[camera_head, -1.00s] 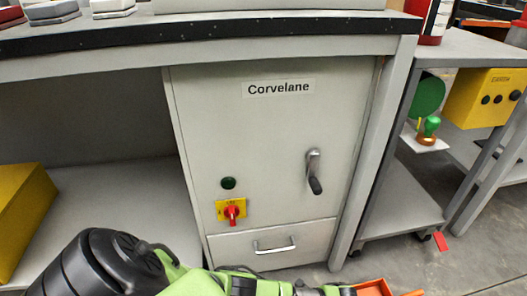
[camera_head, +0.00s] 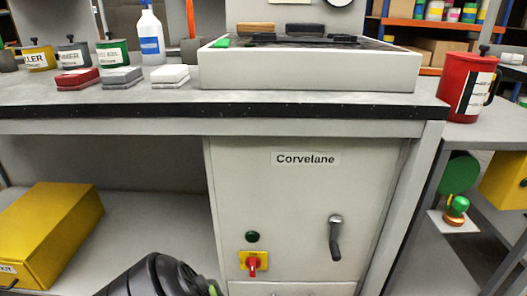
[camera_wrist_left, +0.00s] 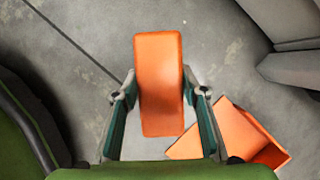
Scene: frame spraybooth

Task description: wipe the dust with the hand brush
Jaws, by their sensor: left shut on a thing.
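In the left wrist view, my left gripper (camera_wrist_left: 160,103) is shut on a long orange block (camera_wrist_left: 159,70), with one green-and-grey finger on each side. I cannot tell whether this block is the hand brush, as no bristles show. A second orange piece (camera_wrist_left: 232,135) with an open, hollow side lies lower right of it; whether the two are joined is unclear. In the head view only a dark part of my arm shows at the bottom, and the gripper is out of frame. No dust can be made out. My right gripper is not in view.
A grey workbench (camera_head: 140,112) holds a shallow white tray (camera_head: 310,72), a spray bottle (camera_head: 151,38), small blocks and tins. A cabinet marked Corvelane (camera_head: 300,205) stands below it. A red jug (camera_head: 465,88) is at right. A yellow box (camera_head: 55,230) lies on the lower shelf.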

